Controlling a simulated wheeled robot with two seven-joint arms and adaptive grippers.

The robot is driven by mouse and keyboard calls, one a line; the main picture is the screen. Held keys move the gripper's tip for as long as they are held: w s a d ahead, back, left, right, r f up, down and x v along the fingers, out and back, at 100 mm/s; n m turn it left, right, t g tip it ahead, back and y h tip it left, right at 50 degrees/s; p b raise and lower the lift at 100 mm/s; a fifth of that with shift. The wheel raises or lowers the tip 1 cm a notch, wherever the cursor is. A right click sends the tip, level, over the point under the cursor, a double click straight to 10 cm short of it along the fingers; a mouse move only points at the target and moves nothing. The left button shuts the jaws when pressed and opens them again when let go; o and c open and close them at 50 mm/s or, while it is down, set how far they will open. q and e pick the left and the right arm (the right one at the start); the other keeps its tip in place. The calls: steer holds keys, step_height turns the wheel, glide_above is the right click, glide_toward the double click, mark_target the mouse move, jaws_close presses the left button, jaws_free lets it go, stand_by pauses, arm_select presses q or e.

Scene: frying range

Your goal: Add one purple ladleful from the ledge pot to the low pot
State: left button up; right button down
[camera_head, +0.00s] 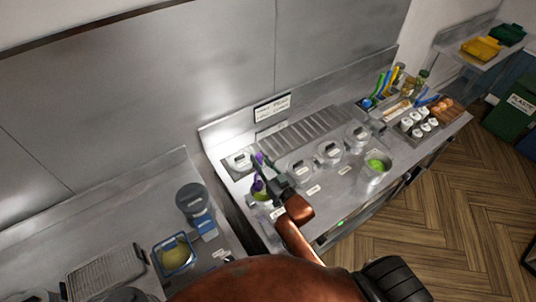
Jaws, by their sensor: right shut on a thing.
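My right gripper (272,182) is shut on the purple ladle (258,185), over the left part of the range. The ladle's bowl end is low, at a pot with yellow-green contents (262,197); whether it is inside the pot or just above it is hard to tell. A steel pot (374,177) with bright green contents stands at the right of the range, apart from the gripper. I cannot tell for certain which pot is the ledge pot and which the low one. My left gripper is out of view.
Several lidded pots, such as one in the middle (330,151), sit in the range top near the gripper. A blue-rimmed container (174,254) and a grey canister (192,198) stand on the left counter. Bottles, utensils and white cups (415,122) crowd the far right.

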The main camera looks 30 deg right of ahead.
steer(key=shift+a+n, duration=0.3)
steer(key=shift+a, duration=0.2)
step_height(320, 180, up, 9)
steer(key=p, duration=0.8)
steer(key=shift+r, duration=0.1)
